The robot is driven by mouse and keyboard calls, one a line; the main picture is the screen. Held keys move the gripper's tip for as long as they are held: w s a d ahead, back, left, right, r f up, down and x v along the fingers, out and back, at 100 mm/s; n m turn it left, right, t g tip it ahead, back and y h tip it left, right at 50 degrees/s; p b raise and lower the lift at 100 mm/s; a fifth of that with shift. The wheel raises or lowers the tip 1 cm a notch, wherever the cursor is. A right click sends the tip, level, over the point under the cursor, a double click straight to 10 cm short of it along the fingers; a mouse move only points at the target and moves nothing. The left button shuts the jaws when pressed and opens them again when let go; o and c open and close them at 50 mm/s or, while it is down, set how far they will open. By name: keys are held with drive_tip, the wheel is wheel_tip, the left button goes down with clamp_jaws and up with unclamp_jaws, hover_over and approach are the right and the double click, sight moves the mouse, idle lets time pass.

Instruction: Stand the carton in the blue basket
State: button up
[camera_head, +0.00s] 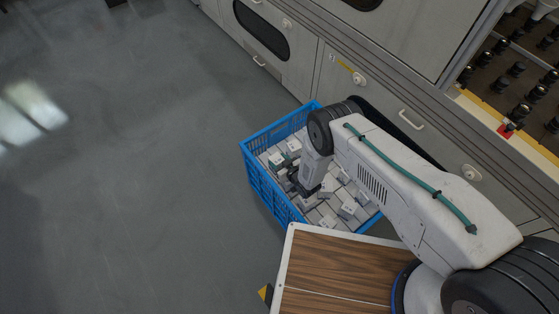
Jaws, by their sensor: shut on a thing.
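The blue basket (262,187) stands on the floor against the grey cabinets. Several small white cartons lie and stand inside it, some tilted. My gripper (303,189) reaches down into the basket, near its middle, among the cartons. It is shut on a carton (311,201), a pale box low in the basket, partly covered by the dark fingers. Whether this carton touches the basket floor or its neighbours cannot be told. My arm hides the basket's right part.
A wood-topped surface with a pale rim (335,268) is close in front of the basket. Grey cabinets (290,62) with handles line the back. A rack of dark fittings (520,80) is at upper right. The floor (130,160) to the left is clear.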

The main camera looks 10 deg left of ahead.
drive_tip(key=o, duration=1)
drive_tip(key=shift+f, duration=0.1)
drive_tip(key=shift+r, duration=0.45)
drive_tip(key=v, duration=1.2)
drive_tip(key=shift+r, duration=0.15)
